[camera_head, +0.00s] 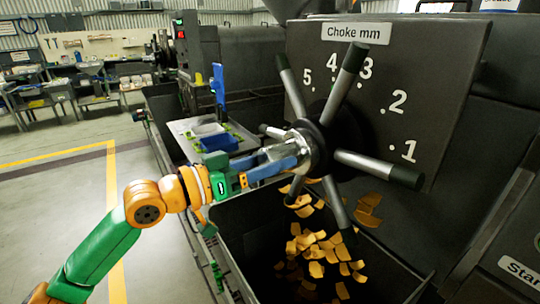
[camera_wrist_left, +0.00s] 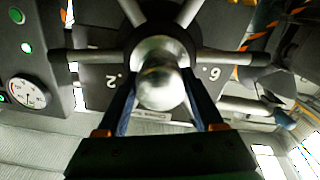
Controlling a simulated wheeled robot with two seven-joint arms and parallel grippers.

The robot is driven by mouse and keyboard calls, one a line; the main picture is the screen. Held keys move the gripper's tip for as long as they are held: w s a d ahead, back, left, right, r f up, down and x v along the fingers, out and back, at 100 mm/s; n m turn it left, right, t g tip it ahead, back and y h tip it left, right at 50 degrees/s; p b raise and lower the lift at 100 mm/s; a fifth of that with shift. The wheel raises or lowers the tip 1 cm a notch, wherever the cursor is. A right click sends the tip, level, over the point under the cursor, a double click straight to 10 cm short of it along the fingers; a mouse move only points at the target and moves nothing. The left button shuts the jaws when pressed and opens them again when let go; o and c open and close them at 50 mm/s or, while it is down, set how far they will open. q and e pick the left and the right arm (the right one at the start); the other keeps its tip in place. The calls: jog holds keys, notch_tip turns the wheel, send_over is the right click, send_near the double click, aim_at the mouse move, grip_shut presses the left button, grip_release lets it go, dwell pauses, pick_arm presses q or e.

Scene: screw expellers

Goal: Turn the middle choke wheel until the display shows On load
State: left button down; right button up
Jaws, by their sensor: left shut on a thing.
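The choke wheel (camera_head: 372,167) stands large in front of me in the head view, with several metal spokes with dark ends around a hub. Behind it is a dark plate (camera_head: 440,75) marked "Choke mm" with numbers; 1 to 5 can be read. My left gripper (camera_head: 296,150) is at the wheel's centre, shut on the hub. In the left wrist view its blue fingers (camera_wrist_left: 160,98) lie on either side of the rounded silver hub end (camera_wrist_left: 161,80). No display reading "On load" can be made out. My right gripper is out of view.
Orange-brown pieces (camera_head: 320,245) fall and lie in the dark trough (camera_head: 235,225) below the wheel. A tray with a blue bin (camera_head: 218,142) stands behind my left gripper. A panel with green lights and a gauge (camera_wrist_left: 27,93) shows in the left wrist view. The floor at left is clear.

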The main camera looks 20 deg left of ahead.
pick_arm(q)
jog(key=shift+n, duration=0.5)
grip_release()
jog(key=b+v, duration=0.6)
jog(key=v, duration=0.1)
dwell(0.3)
